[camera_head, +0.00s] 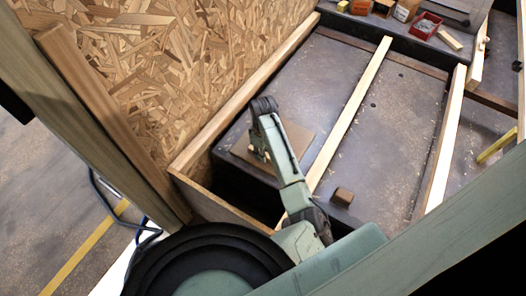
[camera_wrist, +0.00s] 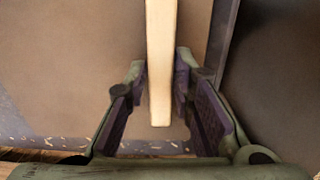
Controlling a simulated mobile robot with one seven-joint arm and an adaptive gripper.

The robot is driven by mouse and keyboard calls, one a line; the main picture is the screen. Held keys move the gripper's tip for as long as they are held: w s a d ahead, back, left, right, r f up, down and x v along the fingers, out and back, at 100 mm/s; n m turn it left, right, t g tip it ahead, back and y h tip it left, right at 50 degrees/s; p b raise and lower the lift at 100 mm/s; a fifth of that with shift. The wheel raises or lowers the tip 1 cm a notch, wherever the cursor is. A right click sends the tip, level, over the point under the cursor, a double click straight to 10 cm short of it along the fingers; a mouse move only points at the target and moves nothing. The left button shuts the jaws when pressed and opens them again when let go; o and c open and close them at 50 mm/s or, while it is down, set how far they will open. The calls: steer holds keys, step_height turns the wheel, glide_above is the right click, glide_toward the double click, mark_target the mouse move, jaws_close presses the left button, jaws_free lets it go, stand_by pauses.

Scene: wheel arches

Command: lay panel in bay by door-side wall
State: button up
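The panel (camera_head: 293,139) is a flat brown board in the bay near the chipboard wall (camera_head: 185,70). It looks low and roughly flat, but I cannot tell whether it touches the floor. My gripper (camera_head: 259,154) is over its left part. In the wrist view, a pale wooden bar (camera_wrist: 161,60), which seems to be the panel's grip, runs between the fingertips of my gripper (camera_wrist: 161,72). The fingertips are close against both its sides, and the brown board (camera_wrist: 75,60) shows behind. My arm hides part of the panel's near side.
A long pale batten (camera_head: 350,106) runs right of the panel, with a small brown block (camera_head: 342,196) beyond it. Another batten (camera_head: 446,135) stands further right. A red box (camera_head: 426,25) and other small items sit on the far ledge. A wooden board (camera_head: 225,208) edges the near side.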

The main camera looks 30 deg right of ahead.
steer(key=o, duration=0.4)
steer(key=shift+f, duration=0.1)
step_height(320, 180, up, 12)
steer(key=shift+r, duration=0.1)
stand_by(0.4)
steer(key=shift+s, duration=0.1)
